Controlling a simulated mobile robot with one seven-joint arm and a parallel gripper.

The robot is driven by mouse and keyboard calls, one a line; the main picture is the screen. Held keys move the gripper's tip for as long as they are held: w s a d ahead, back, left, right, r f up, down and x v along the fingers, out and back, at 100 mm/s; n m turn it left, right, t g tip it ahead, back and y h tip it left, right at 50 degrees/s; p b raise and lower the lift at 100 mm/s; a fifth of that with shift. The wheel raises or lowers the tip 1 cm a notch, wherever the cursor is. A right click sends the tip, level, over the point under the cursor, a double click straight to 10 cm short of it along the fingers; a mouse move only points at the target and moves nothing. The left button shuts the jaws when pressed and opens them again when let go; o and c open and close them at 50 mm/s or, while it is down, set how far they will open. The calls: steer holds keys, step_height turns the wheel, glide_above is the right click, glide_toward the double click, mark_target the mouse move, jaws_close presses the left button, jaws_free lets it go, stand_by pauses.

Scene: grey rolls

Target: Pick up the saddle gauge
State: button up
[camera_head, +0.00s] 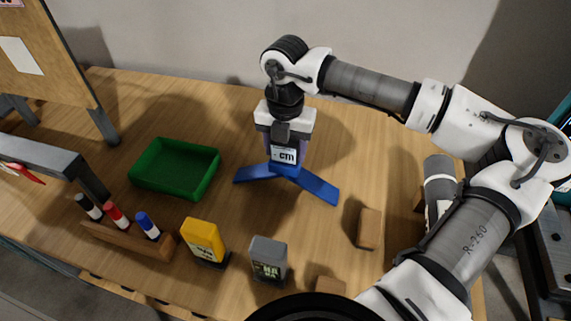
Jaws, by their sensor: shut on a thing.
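The saddle gauge (318,187) has blue legs spread in a wide V and a grey upright body with a white "cm" label. It stands upright near the middle of the table. My gripper (284,132) points down from above and is shut on the upper body of the gauge. The fingers and the white gripper housing hide the gauge's top. I cannot tell whether the legs touch the table or hang just above it.
A green tray (147,185) lies left of the gauge, empty. In front stand a marker rack (130,239), a yellow device (202,238) and a grey device (268,258). Wooden blocks (369,228) lie to the right. A board (45,55) stands at back left.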

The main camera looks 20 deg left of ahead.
steer(key=shift+c, duration=0.9)
steer(key=shift+r, duration=0.1)
step_height(320, 180, up, 20)
steer(key=b, duration=0.3)
steer(key=shift+a, duration=0.15)
